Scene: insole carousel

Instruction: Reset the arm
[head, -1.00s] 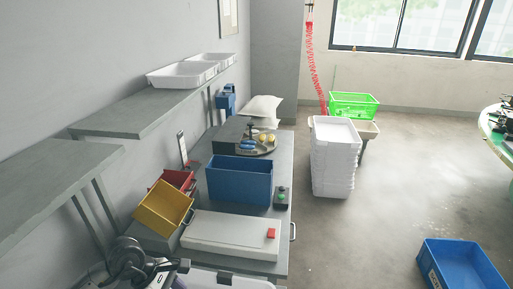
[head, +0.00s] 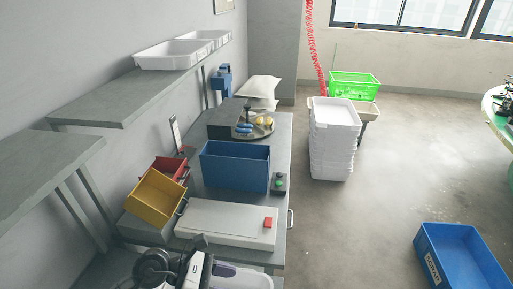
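Part of my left arm, dark and silver, comes in at the bottom edge of the head view. Its dark end, which looks like my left gripper (head: 199,243), is in front of the near edge of a white flat-topped case (head: 225,222). I cannot make out its fingers or whether it holds anything. My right arm and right gripper are not in view.
The grey bench (head: 283,150) holds a blue bin (head: 235,167), a tilted yellow bin (head: 155,195), a red bin (head: 177,167) and a round tray (head: 265,132). Stacked white trays (head: 332,145) stand beside it. A blue crate (head: 460,258) is on open floor. Grey shelves (head: 125,100) overhang at left.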

